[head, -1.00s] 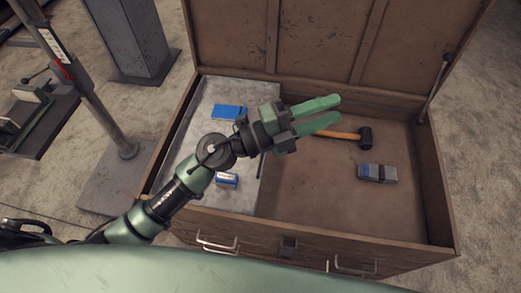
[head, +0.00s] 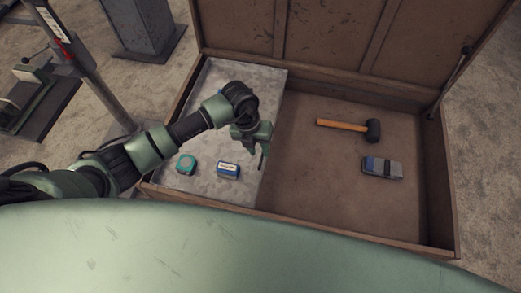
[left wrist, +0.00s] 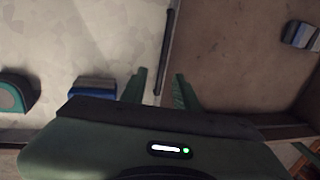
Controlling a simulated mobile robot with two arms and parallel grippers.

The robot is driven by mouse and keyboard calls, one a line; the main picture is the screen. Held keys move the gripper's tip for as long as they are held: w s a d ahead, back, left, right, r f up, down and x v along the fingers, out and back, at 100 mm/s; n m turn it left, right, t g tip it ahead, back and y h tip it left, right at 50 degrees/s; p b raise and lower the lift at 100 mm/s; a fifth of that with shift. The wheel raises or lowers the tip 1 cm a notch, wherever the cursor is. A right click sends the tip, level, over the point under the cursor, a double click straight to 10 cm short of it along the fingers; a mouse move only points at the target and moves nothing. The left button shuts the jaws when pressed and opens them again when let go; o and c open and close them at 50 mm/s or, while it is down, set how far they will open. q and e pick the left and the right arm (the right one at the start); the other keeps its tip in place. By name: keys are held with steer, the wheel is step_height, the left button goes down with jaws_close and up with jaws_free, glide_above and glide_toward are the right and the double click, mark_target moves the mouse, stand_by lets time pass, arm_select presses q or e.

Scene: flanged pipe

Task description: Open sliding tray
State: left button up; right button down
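The sliding tray (head: 213,76) is a grey, flat metal tray covering the left part of an open wooden chest. In the left wrist view, its pale surface (left wrist: 80,40) ends at a dark bar-like handle (left wrist: 168,50) along its right edge. My left gripper (head: 262,152) points down over that edge. In the left wrist view its green fingers (left wrist: 159,88) are apart, one on each side of the handle's near end. I cannot tell whether they touch it. My left arm hides part of the tray in the head view. My right gripper is not in view.
On the tray lie a teal tape measure (head: 186,163) and a blue-and-white box (head: 228,170). The chest floor (head: 310,180) holds a mallet (head: 350,126) and a grey-blue block (head: 382,168), with bare room between. The raised lid (head: 330,40) stands behind.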

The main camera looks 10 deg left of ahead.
arm_select(q)
steer(key=shift+d+f, duration=0.25)
steer(key=shift+f, duration=0.85)
steer(key=shift+c, duration=0.3)
jaws_close()
steer(key=shift+w, duration=0.1)
